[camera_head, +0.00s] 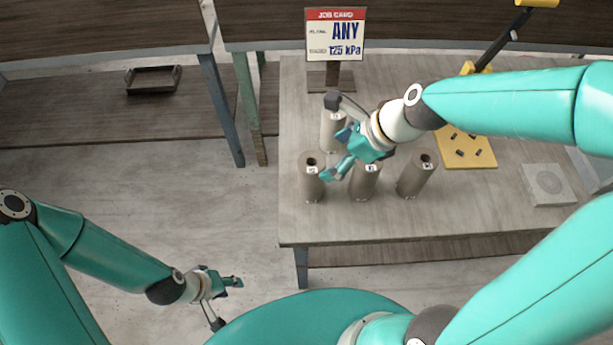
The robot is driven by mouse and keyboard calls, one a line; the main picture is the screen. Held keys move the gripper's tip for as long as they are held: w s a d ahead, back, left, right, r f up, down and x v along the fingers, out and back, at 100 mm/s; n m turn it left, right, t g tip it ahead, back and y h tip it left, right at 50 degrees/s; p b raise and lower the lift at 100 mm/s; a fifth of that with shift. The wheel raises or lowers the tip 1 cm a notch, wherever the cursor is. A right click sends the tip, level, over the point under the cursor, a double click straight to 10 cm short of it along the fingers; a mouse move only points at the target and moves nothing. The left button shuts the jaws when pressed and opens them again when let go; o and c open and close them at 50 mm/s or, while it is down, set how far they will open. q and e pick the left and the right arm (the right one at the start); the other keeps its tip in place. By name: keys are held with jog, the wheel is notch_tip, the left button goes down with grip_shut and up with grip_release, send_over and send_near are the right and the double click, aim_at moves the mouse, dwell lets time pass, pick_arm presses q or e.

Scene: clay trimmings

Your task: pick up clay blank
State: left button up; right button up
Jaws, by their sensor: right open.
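Several grey-brown clay blanks stand upright on the wooden table (400,222). One blank (312,180) is at the front left, one (364,184) at the front middle, one (416,176) at the front right, and one (331,134) behind. Small white labels show on them. My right gripper (334,156) is open over the blanks, its fingers pointing left, between the back blank and the front left and middle ones. I cannot tell if it touches any. It partly hides the middle and back blanks. My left gripper (236,283) hangs over the floor left of the table, away from the blanks.
A job card sign (335,36) reading "ANY" and "125 kPa" stands at the table's back. A yellow board (480,152) with dark pieces and a pale square plate (547,185) lie to the right. A dark tray (153,80) sits on the left shelf. The table's front left is clear.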

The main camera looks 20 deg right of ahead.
aim_at(324, 163)
jog(key=x, duration=0.3)
jog(key=shift+w+a+f+b, duration=0.1)
jog(key=shift+a+f+b, duration=0.25)
jog(key=shift+f, duration=0.15)
jog(key=b+x, duration=0.1)
jog(key=x, duration=0.3)
jog(key=shift+a+f, duration=0.1)
jog(key=shift+a, duration=0.15)
jog(key=shift+w, duration=0.1)
grip_shut()
